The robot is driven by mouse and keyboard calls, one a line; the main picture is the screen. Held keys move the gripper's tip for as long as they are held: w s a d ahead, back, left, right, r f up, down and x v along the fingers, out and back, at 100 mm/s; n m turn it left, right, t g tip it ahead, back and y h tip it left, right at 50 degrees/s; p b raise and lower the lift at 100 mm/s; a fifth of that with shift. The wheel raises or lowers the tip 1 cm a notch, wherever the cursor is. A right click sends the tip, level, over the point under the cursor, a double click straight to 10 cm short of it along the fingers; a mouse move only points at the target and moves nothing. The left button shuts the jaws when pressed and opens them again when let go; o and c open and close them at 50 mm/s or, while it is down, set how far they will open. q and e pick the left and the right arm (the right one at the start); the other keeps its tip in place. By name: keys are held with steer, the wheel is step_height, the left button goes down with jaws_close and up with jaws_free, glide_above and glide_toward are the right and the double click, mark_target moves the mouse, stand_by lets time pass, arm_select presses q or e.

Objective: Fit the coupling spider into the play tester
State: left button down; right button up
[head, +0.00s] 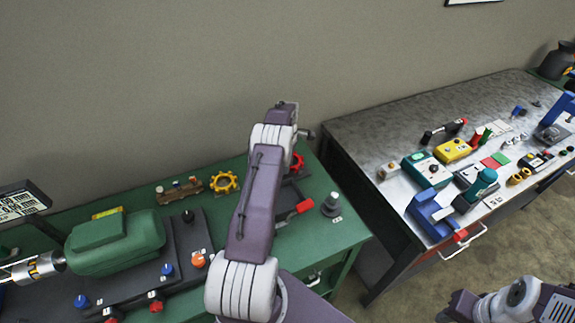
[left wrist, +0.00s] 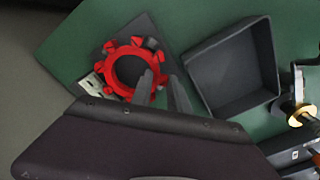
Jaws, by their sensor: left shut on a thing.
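The coupling spider is a red toothed ring (left wrist: 109,72) in the left wrist view, over a dark grey plate (left wrist: 150,28) with a white label beside it. My left gripper (left wrist: 160,78) is shut on the ring's wall, one finger in its hole and one outside. In the head view red parts of the ring (head: 298,160) show just right of my left arm, which hides the gripper's fingers. I cannot tell whether the ring touches the plate. I cannot make out for sure which fixture is the play tester. Only part of my right arm shows, at the lower right.
On the green bench are a yellow toothed ring (head: 217,187), a green motor unit (head: 115,243), a red handle (head: 305,206) and a grey knob post (head: 331,205). An open dark tray (left wrist: 268,60) lies right of the spider. A grey table (head: 370,130) with several tools stands at right.

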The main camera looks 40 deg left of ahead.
arm_select(q)
steer(key=shift+f+b, duration=0.8)
steer(key=shift+f, duration=0.4)
stand_by(0.5)
steer(key=c, duration=1.2)
jaws_free()
step_height(320, 180, up, 9)
steer(key=shift+r+b, duration=0.1)
steer(key=shift+b, duration=0.2)
